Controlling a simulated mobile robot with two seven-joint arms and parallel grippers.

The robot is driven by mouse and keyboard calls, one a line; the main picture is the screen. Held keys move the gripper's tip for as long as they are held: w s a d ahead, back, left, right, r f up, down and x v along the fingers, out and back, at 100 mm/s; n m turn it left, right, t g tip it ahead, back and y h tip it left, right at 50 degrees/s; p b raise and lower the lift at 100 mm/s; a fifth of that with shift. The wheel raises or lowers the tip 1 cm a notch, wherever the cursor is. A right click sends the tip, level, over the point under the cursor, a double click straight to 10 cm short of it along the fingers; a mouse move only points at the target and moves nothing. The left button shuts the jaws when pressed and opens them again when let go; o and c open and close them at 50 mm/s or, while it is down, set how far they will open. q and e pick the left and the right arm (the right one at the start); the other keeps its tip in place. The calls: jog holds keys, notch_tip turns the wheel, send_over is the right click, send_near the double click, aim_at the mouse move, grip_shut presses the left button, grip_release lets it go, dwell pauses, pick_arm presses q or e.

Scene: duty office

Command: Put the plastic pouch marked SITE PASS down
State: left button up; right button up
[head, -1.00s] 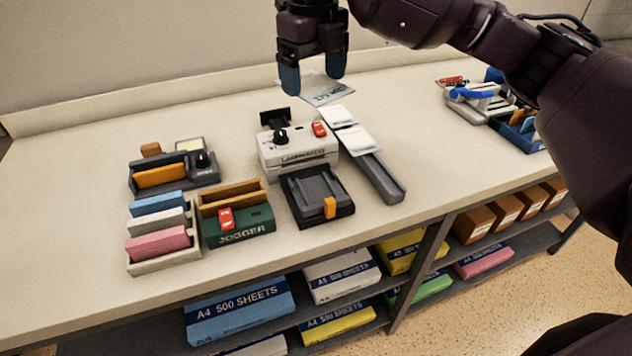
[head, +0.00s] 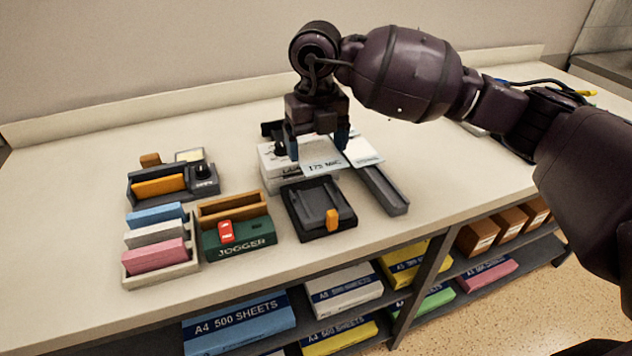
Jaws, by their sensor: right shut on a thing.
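A thin pale plastic pouch (head: 322,158) is at my right gripper (head: 318,146), which is shut on it. Its front edge shows small dark print that looks like "175 MIC"; I cannot read SITE PASS on it. The gripper points down, and the pouch lies roughly flat in front of the white laminator-like machine (head: 272,160), above the dark tray unit (head: 318,207). I cannot tell whether the pouch touches the machine. My left gripper is not in view.
A white card or pouch (head: 364,151) lies at the top of a grey sloping chute (head: 385,190). To the left stand a green JOGGER box (head: 240,240), a rack of coloured blocks (head: 160,243) and a dark organiser (head: 172,183). The table's left end (head: 70,210) is clear.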

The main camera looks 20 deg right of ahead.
aim_at(318, 199)
notch_tip(318, 199, down, 9)
jog(key=shift+r+b, duration=0.1)
jog(key=shift+b, duration=0.4)
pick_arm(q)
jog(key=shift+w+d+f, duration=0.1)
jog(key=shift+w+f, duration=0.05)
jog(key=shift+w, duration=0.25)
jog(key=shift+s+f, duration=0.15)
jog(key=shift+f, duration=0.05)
pick_arm(e)
jog(key=shift+f, duration=0.45)
jog(key=shift+f, duration=0.25)
jog(key=o, duration=0.8)
jog(key=shift+s, duration=0.1)
jog(key=shift+c, duration=0.2)
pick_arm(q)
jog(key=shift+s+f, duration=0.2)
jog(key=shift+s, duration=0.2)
pick_arm(e)
jog(key=shift+d+f, duration=0.1)
jog(key=shift+f, duration=0.05)
